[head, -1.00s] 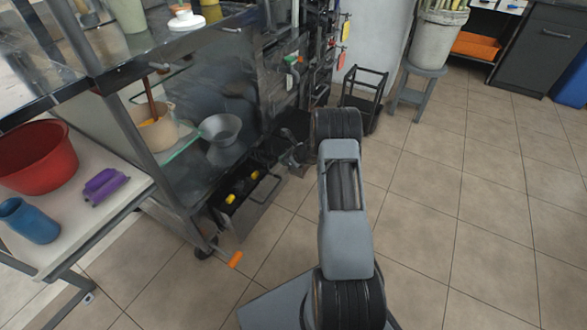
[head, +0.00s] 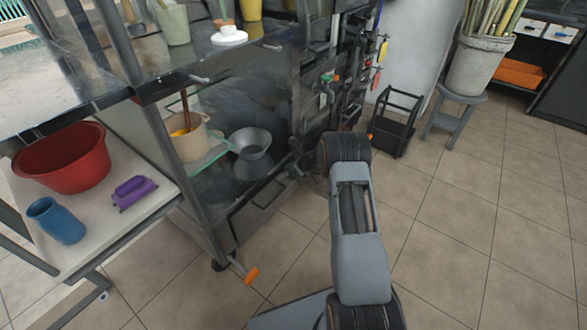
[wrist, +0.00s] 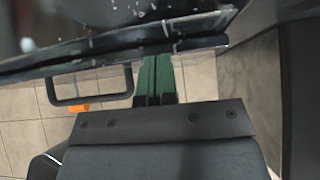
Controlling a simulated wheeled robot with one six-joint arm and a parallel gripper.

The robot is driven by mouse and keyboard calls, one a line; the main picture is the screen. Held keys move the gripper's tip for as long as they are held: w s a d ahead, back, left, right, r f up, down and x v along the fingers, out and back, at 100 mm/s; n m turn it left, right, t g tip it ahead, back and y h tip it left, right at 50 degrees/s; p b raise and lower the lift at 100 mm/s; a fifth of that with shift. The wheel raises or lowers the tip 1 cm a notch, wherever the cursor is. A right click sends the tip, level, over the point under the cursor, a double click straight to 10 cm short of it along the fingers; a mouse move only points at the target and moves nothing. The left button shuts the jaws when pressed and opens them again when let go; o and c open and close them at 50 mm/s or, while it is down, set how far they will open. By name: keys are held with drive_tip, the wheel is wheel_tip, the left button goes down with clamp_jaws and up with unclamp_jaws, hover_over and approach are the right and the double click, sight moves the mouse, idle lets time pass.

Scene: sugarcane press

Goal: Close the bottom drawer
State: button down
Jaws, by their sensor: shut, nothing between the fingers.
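The bottom drawer (head: 247,216) is low in the dark metal machine in the head view, with a bar handle (head: 268,193) on its front. Its inside does not show, and it looks flush or nearly flush with the machine. In the wrist view the drawer's edge runs across the top, with the black handle (wrist: 90,100) at left. My gripper (wrist: 154,62) shows there as two green fingers, shut and empty, with tips at the drawer front right of the handle. I cannot tell whether they touch. My arm hides the gripper in the head view.
A side table at left holds a red basin (head: 62,158), a blue jar (head: 56,221) and a purple object (head: 134,192). An orange-tipped lever (head: 251,275) sticks out at the machine's foot. A black rack (head: 395,124) and a stool (head: 455,119) stand behind. Tiled floor at right is clear.

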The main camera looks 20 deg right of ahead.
drive_tip(key=shift+w+a+r, duration=0.1)
drive_tip(key=shift+w+a, duration=0.05)
drive_tip(key=shift+a, duration=0.25)
drive_tip(key=shift+d, duration=0.1)
